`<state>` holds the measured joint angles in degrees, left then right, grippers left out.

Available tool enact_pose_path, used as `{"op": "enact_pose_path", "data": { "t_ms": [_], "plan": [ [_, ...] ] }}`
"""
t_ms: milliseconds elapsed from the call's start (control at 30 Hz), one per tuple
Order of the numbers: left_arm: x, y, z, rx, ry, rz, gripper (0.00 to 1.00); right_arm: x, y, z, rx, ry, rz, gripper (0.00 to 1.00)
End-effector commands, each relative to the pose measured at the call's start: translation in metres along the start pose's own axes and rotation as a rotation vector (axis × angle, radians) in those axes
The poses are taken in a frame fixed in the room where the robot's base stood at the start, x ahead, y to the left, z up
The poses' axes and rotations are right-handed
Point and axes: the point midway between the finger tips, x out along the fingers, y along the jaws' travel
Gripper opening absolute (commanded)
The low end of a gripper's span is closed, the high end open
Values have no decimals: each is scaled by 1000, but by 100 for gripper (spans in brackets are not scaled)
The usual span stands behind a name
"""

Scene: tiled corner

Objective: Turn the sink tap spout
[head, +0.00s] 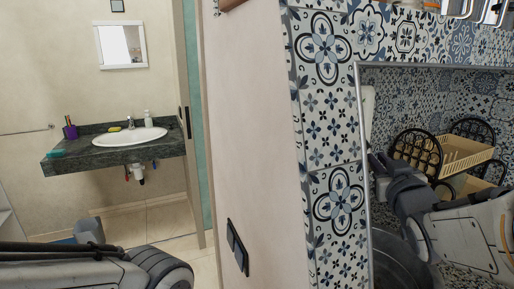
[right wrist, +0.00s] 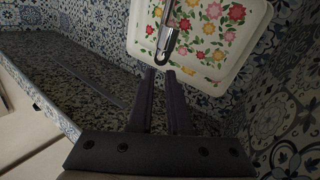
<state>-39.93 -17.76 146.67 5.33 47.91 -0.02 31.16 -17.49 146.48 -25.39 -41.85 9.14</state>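In the head view, a white oval sink (head: 130,136) with a small chrome tap (head: 130,122) stands on a dark stone counter at the far left. In the right wrist view, a slim metal rod-like piece, possibly a tap spout (right wrist: 168,40), hangs down in front of a white floral panel or basin (right wrist: 215,35). Its lower end is just beyond my right gripper's fingertips (right wrist: 161,73). The two dark fingers have a gap between them with nothing in it. In the head view, my right gripper (head: 382,165) shows small at the right. My left gripper's fingers are out of frame.
Blue-patterned tiles (head: 328,130) cover the corner on the right. A silver-edged panel or recess (head: 361,130) shows a beige crate (head: 460,152) and black wire racks (head: 417,150). A patterned ledge (right wrist: 70,75) runs at the left in the wrist view. A plain wall (head: 250,120) separates the two areas.

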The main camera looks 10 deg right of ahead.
Motion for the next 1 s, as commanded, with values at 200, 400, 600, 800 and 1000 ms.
{"op": "enact_pose_path", "data": {
  "t_ms": [200,400,600,800,1000],
  "plan": [
    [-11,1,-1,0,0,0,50,9,22,-11,238,20,-16,0],
    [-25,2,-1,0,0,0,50,17,52,-17,663,13,-82,0],
    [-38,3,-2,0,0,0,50,15,78,-12,1112,-63,-151,0],
    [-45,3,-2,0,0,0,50,7,94,-3,1437,-156,-183,0],
    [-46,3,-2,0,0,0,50,6,96,0,1546,-195,-192,0]
  ]
}}
